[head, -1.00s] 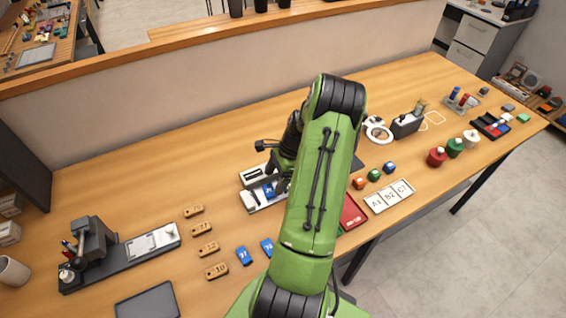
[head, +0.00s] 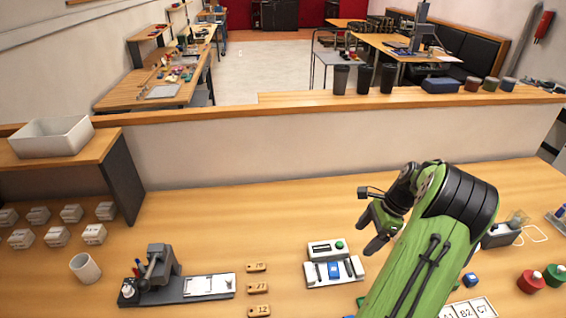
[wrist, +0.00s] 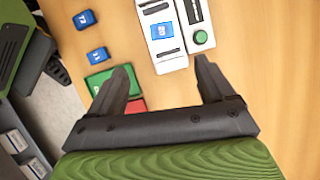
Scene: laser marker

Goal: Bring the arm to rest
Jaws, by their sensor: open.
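My green arm (head: 425,262) reaches up from the bottom right of the head view and bends over the table. My gripper (head: 372,232) hangs above the table, to the right of the white device with a green button (head: 327,249). In the wrist view my gripper (wrist: 165,85) has its two dark fingers wide apart with nothing between them. A blue tag (wrist: 164,31) lies on the white tray (wrist: 168,64) beyond the fingertips. The fingers appear clear of the device and the table.
Two blue tags (wrist: 85,19) and a green block (wrist: 112,82) lie near the table edge. A marking machine (head: 157,268), a cup (head: 86,268) and wooden tags (head: 257,287) stand left. Red (head: 530,281) and green pots are right. The table's back middle (head: 230,215) is clear.

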